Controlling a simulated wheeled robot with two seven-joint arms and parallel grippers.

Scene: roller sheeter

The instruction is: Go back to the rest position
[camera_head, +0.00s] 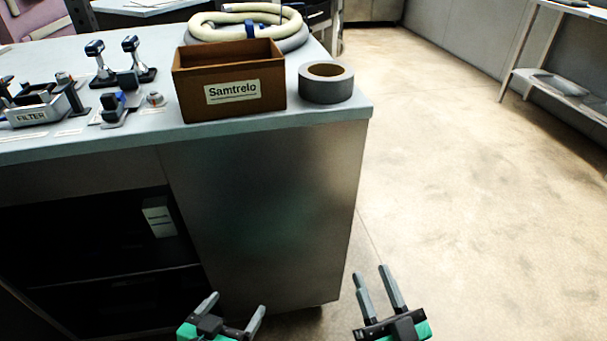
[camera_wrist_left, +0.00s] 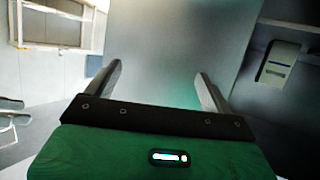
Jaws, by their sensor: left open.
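My left gripper (camera_head: 236,304) is low in the head view, in front of the cabinet below the counter. Its two fingers are spread apart with nothing between them. The left wrist view shows the same open, empty fingers (camera_wrist_left: 159,70) against a blurred grey panel. My right gripper (camera_head: 371,274) is low in the head view, right of the cabinet's corner and over the floor. Its fingers point up the picture with a gap between them, and it holds nothing. Most of both arms is out of view.
The counter (camera_head: 330,112) carries a brown box (camera_head: 195,95) labelled Samtrelo, a grey tape roll (camera_head: 326,92), coiled hose (camera_head: 215,27) and a FILTER tray (camera_head: 35,115) beside small devices. An open shelf below holds a white box (camera_head: 158,217). Open floor (camera_head: 480,200) lies right; a rack (camera_head: 543,60) stands far right.

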